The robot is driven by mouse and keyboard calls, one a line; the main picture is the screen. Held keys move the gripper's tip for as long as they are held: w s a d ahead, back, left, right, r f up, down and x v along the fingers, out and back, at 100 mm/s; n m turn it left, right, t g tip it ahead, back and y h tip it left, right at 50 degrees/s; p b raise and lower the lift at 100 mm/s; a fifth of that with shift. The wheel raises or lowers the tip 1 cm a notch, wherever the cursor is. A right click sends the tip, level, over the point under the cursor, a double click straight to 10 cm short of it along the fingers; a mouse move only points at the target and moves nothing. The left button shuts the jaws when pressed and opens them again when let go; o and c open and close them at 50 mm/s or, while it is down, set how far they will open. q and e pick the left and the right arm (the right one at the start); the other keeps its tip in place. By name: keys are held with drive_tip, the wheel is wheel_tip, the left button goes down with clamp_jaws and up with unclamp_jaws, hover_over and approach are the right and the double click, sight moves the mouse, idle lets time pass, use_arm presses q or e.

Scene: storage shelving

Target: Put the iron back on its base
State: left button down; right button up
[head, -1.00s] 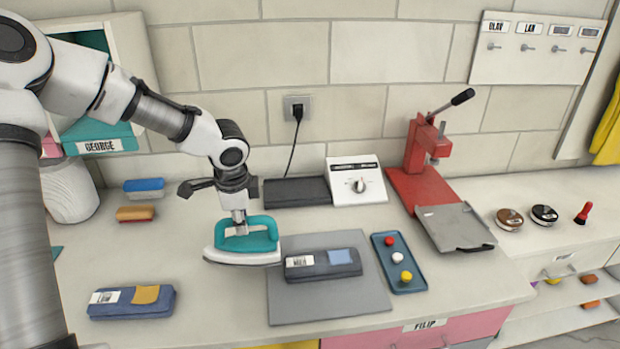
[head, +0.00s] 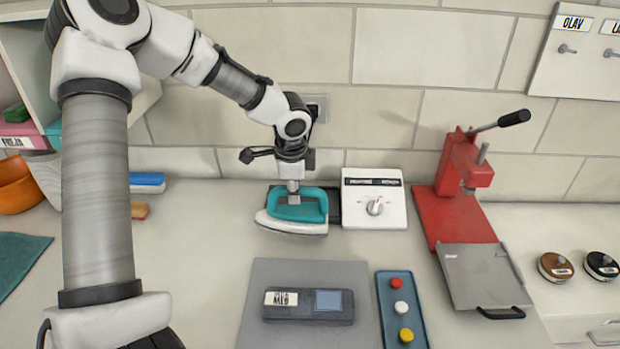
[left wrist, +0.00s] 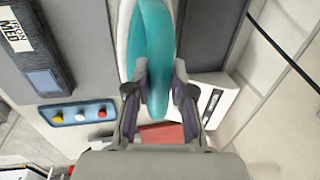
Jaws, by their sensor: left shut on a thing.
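The iron (head: 283,224) has a teal handle and a pale soleplate. My left gripper (head: 293,198) is shut on its handle from above; the left wrist view shows the fingers (left wrist: 158,92) on both sides of the teal handle (left wrist: 153,45). The base is a dark pad (head: 334,206) beside a white control box (head: 374,212) with a knob. In the head view the iron hides most of the pad. In the left wrist view the pad (left wrist: 208,35) lies to the right of the iron, apart from it in the picture. The iron's height above the counter is unclear. My right gripper is not in view.
A grey mat (head: 262,285) with a dark labelled case (head: 297,313) lies in front of the iron. A blue tray (head: 404,333) with coloured knobs is beside it. A red press (head: 455,205) stands to the right. The wall is close behind the base.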

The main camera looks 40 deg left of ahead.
use_arm(q)
drive_tip(key=w+a+f+p, duration=0.2)
drive_tip(key=w+a+p, duration=0.1)
drive_tip(key=w, duration=0.3)
drive_tip(key=w+a+f+p, duration=0.2)
drive_tip(key=w+a+p, duration=0.1)
drive_tip(key=w, duration=0.3)
drive_tip(key=shift+a+f, duration=0.4)
drive_tip(key=shift+a, duration=0.05)
drive_tip(key=c, duration=1)
unclamp_jaws()
drive_tip(key=shift+d, duration=0.1)
wheel_tip(320, 180, up, 12)
drive_tip(key=s+d+b, duration=0.1)
drive_tip(key=b, duration=0.1)
drive_tip(key=shift+s+d, duration=0.2)
drive_tip(key=shift+s, duration=0.2)
drive_tip(key=shift+f, duration=0.1)
